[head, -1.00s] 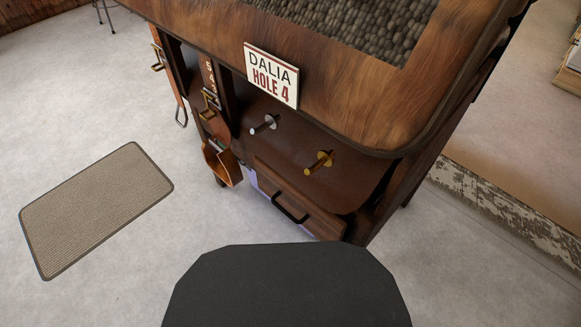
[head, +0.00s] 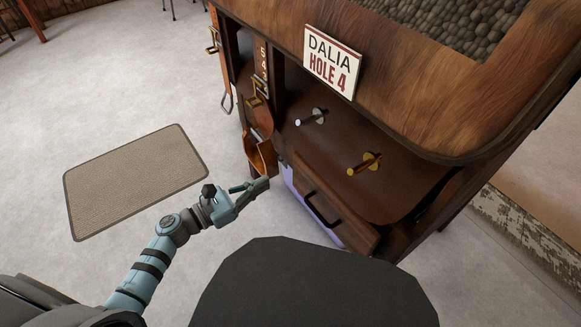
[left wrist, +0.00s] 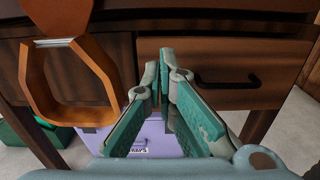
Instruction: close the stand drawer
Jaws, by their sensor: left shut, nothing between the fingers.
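The wooden stand (head: 440,105) fills the right of the head view. Its drawer front (head: 352,226) is low on the near side, with a black bar handle (head: 320,211). The drawer seems to stand out a little; how far is hard to tell. My left gripper (head: 266,183) is shut and empty, left of the drawer front and apart from the handle. In the left wrist view the fingertips (left wrist: 166,58) point at the left part of the drawer front (left wrist: 270,62), and the handle (left wrist: 228,82) is to their right. My right gripper is not in view.
An orange-brown leather loop (left wrist: 30,82) hangs left of my fingers. A purple box (left wrist: 160,135) is beneath the drawer. Two pegs (head: 312,117) and a "DALIA HOLE 4" sign (head: 332,62) are above. A mat (head: 135,180) lies on open floor to the left.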

